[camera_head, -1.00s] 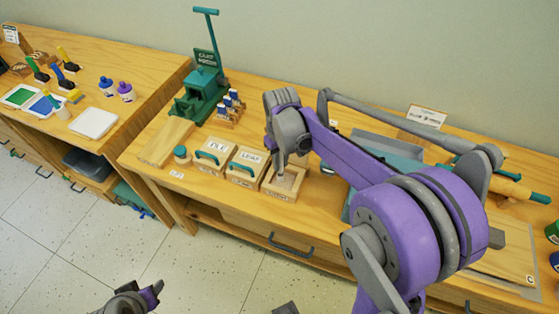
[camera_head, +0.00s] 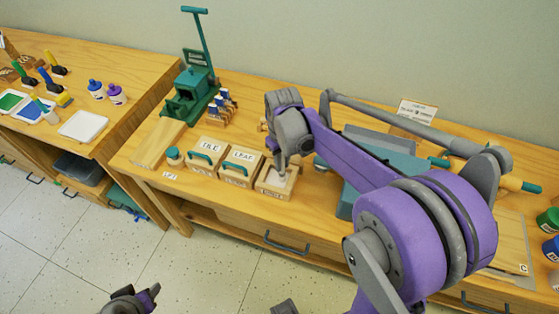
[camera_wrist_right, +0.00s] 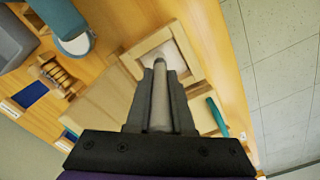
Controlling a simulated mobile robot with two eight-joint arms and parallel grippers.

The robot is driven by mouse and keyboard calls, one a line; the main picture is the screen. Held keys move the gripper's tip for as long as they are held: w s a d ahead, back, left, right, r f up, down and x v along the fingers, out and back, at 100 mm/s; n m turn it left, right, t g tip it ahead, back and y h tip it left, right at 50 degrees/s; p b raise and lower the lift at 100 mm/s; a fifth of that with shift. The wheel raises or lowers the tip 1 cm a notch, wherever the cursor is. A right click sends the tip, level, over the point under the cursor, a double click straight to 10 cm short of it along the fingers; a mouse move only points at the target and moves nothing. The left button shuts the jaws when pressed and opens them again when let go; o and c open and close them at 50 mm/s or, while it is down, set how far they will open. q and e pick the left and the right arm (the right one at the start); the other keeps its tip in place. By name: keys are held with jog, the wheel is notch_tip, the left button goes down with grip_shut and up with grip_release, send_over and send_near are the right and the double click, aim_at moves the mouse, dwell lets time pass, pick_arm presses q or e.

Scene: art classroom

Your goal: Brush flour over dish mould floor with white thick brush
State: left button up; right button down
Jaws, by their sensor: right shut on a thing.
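The dish mould (camera_head: 264,187), an open square wooden frame, stands at the right end of the row of wooden moulds. It also shows in the right wrist view (camera_wrist_right: 199,72), with a pale floor. My right gripper (camera_head: 281,158) is above it, pointing down. It is shut on the pale round handle of the brush (camera_wrist_right: 160,95), whose far end reaches the mould; the bristles are hard to make out. Whether flour covers the floor is unclear. Part of my left gripper (camera_head: 136,300) shows at the bottom edge; its fingers are unclear.
Lidded moulds marked TILE (camera_head: 207,157) and LEAF (camera_head: 240,167) stand close to the left. A green press (camera_head: 190,92) and a small rack of tools (camera_head: 221,106) stand behind. A grey-teal box (camera_head: 380,150) lies right, partly behind my arm. The wooden front edge is close.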

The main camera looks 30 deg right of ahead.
jog(key=shift+w+a, duration=0.1)
dwell(0.4)
jog(key=shift+w+a, duration=0.25)
jog(key=shift+w, duration=0.05)
jog(key=shift+w+a, duration=0.3)
jog(key=shift+w, duration=0.1)
jog(key=shift+w+a, duration=0.15)
jog(key=shift+w+a, duration=0.15)
jog(key=shift+a, duration=0.05)
jog(key=shift+d, duration=0.15)
dwell(0.4)
jog(key=shift+s+d, duration=0.3)
jog(key=shift+s, duration=0.15)
jog(key=shift+s, duration=0.1)
